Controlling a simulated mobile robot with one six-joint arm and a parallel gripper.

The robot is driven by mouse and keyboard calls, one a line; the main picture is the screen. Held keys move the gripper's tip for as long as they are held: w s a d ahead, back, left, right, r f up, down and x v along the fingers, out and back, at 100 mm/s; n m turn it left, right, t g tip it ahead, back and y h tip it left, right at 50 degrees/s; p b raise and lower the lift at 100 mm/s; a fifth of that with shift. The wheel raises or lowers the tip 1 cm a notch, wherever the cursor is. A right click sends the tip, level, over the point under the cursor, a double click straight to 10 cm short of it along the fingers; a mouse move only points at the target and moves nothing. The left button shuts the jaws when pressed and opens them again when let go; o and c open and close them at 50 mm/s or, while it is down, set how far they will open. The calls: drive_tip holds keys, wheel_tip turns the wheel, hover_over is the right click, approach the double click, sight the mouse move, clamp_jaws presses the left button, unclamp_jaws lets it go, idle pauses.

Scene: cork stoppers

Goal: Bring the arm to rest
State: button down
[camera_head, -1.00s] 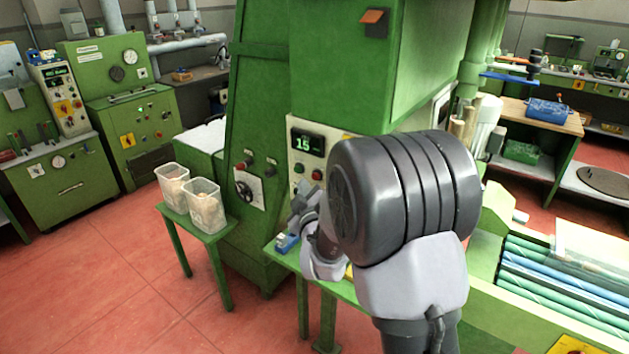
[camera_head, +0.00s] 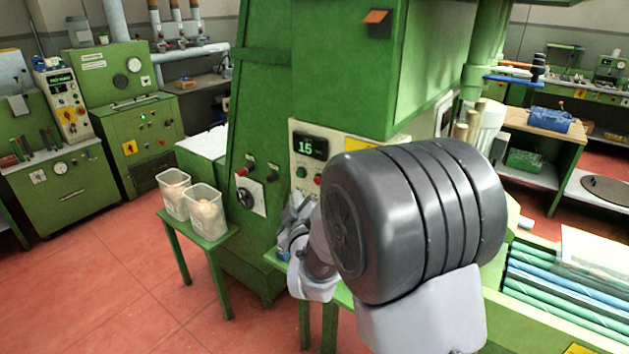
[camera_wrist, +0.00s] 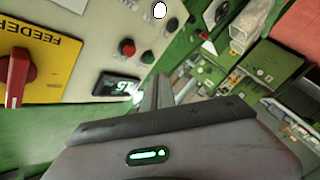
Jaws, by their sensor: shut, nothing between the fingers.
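My arm is raised in front of the green machine (camera_head: 345,80), and its large dark joint covers the middle of the head view. My gripper (camera_head: 297,212) is beyond that joint, at the front of the machine by the control panel (camera_head: 308,168), partly hidden by my own wrist. In the wrist view my gripper (camera_wrist: 157,88) shows its fingers together with nothing between them. The panel's lit display (camera_wrist: 117,86) is close to the left of the fingers. I cannot tell the exact gap between fingers and panel.
Two clear containers (camera_head: 207,210) with pale contents stand on a small green table (camera_head: 200,238) to the left. A red switch (camera_wrist: 16,76) on a yellow plate is at the wrist view's left. Green and blue tubes (camera_head: 560,290) lie at right. Red floor is open at lower left.

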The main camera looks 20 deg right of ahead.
drive_tip(key=s+a+f+m+g+y+b, duration=0.1)
drive_tip(key=s+a+m+g, duration=0.1)
drive_tip(key=s, duration=1)
drive_tip(key=s+a+f+m+g+y+b, duration=0.1)
drive_tip(key=s+m+g, duration=0.4)
drive_tip(key=s, duration=0.7)
drive_tip(key=s+a+f+m+g+y+b, duration=0.1)
drive_tip(key=s+a+m+g+y+b, duration=0.1)
drive_tip(key=s, duration=1)
drive_tip(key=a+m+g, duration=0.1)
drive_tip(key=m+g, duration=0.1)
drive_tip(key=m, duration=0.1)
drive_tip(key=shift+s+f+m, duration=0.25)
drive_tip(key=shift+s+m, duration=0.05)
drive_tip(key=shift+s, duration=0.1)
drive_tip(key=shift+a, duration=0.1)
